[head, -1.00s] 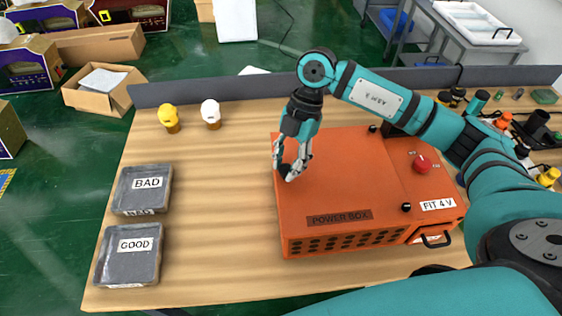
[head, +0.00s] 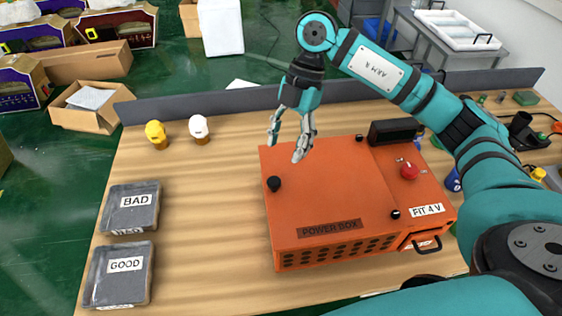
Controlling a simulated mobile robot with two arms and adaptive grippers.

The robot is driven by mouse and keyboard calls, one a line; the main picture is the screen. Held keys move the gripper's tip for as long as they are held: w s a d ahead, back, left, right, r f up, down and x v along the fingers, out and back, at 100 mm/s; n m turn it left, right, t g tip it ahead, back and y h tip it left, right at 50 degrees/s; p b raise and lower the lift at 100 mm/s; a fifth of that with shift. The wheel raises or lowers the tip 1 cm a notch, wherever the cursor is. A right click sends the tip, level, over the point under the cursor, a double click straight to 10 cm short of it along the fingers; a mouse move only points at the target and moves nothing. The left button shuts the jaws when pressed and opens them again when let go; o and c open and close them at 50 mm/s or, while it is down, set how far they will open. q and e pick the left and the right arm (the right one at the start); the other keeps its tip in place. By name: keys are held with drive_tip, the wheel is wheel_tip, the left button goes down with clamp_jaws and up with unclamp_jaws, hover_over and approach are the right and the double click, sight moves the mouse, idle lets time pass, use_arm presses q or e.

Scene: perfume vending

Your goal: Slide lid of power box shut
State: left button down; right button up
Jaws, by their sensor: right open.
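The orange power box (head: 330,228) stands on the wooden table right of centre. Its flat orange lid (head: 330,185) covers the top left part, and no opening shows there. A black knob (head: 274,184) stands at the lid's left edge. My right gripper (head: 286,152) is open and empty, with its fingers pointing down. It appears above the box's back left corner, apart from the knob. My left gripper is not in view.
A red button (head: 409,172) and a black block (head: 394,131) sit at the box's right side. Grey trays marked BAD (head: 133,208) and GOOD (head: 121,276) lie at left. Yellow-capped (head: 156,134) and white-capped (head: 199,129) bottles stand at the back. The table between is clear.

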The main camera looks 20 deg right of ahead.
drive_tip(key=v, duration=0.3)
drive_tip(key=shift+d+r, duration=0.1)
drive_tip(key=shift+r, duration=0.15)
